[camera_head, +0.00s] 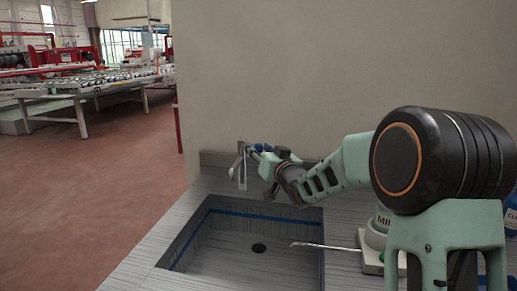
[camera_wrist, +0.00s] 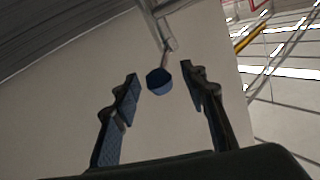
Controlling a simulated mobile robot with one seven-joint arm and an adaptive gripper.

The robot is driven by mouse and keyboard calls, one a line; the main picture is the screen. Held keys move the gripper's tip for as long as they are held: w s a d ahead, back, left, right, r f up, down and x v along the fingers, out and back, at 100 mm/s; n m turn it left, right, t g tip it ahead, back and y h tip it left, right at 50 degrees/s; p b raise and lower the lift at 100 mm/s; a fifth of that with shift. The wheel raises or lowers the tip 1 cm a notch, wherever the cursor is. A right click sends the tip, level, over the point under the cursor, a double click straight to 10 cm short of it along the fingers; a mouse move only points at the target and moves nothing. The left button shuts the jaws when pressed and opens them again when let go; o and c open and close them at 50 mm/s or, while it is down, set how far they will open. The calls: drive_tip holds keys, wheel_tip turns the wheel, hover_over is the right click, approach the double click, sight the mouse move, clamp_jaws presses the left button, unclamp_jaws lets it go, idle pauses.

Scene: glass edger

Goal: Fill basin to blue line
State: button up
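The basin (camera_head: 215,210) is sunk in the grey striped counter in the head view. A blue line (camera_head: 265,217) runs around its inner walls below the rim. Its dark round drain (camera_head: 258,248) shows bare, and I see no water over the floor. The metal faucet (camera_head: 237,163) stands at the back wall, with a pale vertical strip (camera_head: 242,172) at it; I cannot tell whether that is water. My gripper (camera_head: 258,149) is beside the faucet. In the wrist view my gripper (camera_wrist: 160,73) is open, with the faucet lever's blue knob (camera_wrist: 159,82) between its fingertips, apart from both.
A white device (camera_head: 372,258) stands right of the basin, partly behind my arm. A thin metal rod (camera_head: 325,246) reaches from it over the basin's right edge. A blue container (camera_head: 510,215) is at the far right. Roller tables (camera_head: 90,85) stand in the hall at left.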

drive_tip(key=shift+w+a, duration=0.15)
drive_tip(key=shift+w, duration=0.25)
clamp_jaws()
